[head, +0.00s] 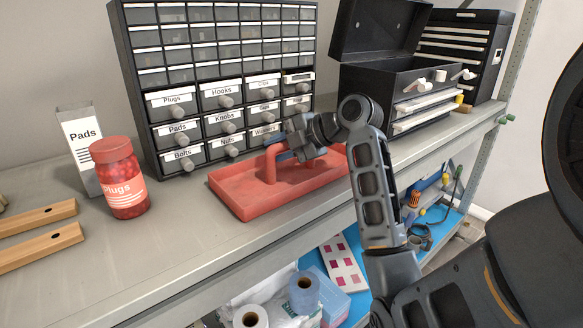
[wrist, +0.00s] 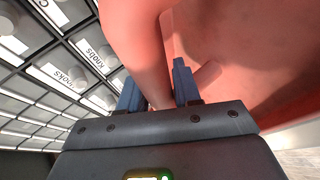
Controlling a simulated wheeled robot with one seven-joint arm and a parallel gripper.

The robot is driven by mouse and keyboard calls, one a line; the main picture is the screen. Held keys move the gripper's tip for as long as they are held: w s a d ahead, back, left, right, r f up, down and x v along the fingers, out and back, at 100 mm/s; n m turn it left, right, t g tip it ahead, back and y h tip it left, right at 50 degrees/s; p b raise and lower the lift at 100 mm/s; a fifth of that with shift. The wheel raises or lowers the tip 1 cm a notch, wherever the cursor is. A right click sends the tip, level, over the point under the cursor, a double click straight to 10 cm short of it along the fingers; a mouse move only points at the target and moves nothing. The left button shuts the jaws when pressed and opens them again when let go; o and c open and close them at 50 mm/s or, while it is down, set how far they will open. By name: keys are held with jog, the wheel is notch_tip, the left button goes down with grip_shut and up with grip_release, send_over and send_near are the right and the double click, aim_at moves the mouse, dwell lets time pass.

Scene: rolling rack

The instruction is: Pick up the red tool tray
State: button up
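The red tool tray (head: 237,202) lies on the shelf in front of the drawer cabinet in the head view, shallow, with a raised handle in its middle. My gripper (head: 279,152) is at the handle, reaching in from the right, and partly hides it. In the wrist view, the blue fingers of my gripper (wrist: 157,90) stand on either side of the red handle (wrist: 144,50), which fills the narrow gap between them. The gripper looks shut on the handle. The tray appears to rest flat on the shelf.
The drawer cabinet (head: 211,84) stands close behind the tray. A jar of red plugs (head: 121,190) and a Pads box (head: 82,140) stand left; wooden pieces (head: 40,246) lie further left. A black toolbox (head: 380,82) stands right. Bare shelf (head: 172,240) shows left of the tray.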

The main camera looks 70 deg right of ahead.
grip_shut()
dwell(1.2)
